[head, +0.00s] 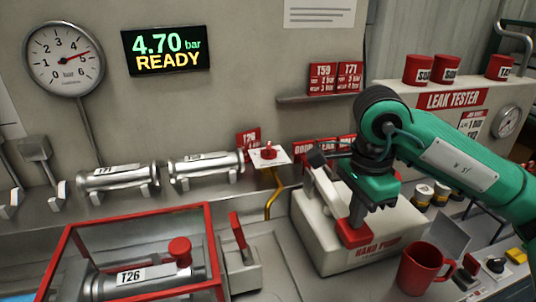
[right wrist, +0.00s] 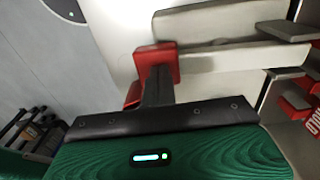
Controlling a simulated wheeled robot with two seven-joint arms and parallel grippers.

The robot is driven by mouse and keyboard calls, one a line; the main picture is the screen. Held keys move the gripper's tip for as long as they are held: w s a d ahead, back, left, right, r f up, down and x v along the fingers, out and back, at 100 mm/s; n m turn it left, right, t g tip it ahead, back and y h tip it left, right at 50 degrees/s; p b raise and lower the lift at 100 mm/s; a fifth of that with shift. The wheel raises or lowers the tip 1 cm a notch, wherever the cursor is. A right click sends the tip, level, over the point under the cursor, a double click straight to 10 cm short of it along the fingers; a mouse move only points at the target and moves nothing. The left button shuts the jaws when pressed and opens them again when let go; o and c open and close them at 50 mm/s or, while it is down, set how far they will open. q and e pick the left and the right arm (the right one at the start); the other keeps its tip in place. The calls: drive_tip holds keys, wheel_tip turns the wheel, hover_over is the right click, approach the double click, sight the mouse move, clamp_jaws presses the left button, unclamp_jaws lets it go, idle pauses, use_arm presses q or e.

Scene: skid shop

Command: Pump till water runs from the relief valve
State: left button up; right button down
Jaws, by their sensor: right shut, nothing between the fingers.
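The white hand pump (head: 320,240) stands on the bench, with a pale lever and a red grip (head: 353,234) at its front. My right gripper (head: 372,212) is shut and empty, its fingertips at or just above the red grip. In the right wrist view the dark fingers (right wrist: 158,88) overlap the red grip (right wrist: 157,56); I cannot tell whether they touch. A small red-knobbed valve (head: 268,152) sits on a white plate above a yellow pipe (head: 272,193); no running water shows. The display (head: 167,52) reads 4.70 bar READY. My left gripper is not in view.
A red-framed cage (head: 207,222) holds cylinder T26 (head: 135,278). The round gauge (head: 63,58) points near 5. A red mug (head: 424,268) stands close right of the pump. The leak tester (head: 450,98) is behind my right arm. Two silver cylinders lie behind the cage.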

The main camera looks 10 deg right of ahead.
drive_tip(key=shift+f, duration=0.45)
drive_tip(key=shift+r+p, duration=2.25)
drive_tip(key=shift+r, duration=0.85)
drive_tip(key=shift+f, duration=0.1)
drive_tip(key=shift+f+b, duration=1.25)
drive_tip(key=shift+r, duration=0.1)
drive_tip(key=shift+r+p, duration=1.05)
drive_tip(key=shift+r, duration=0.2)
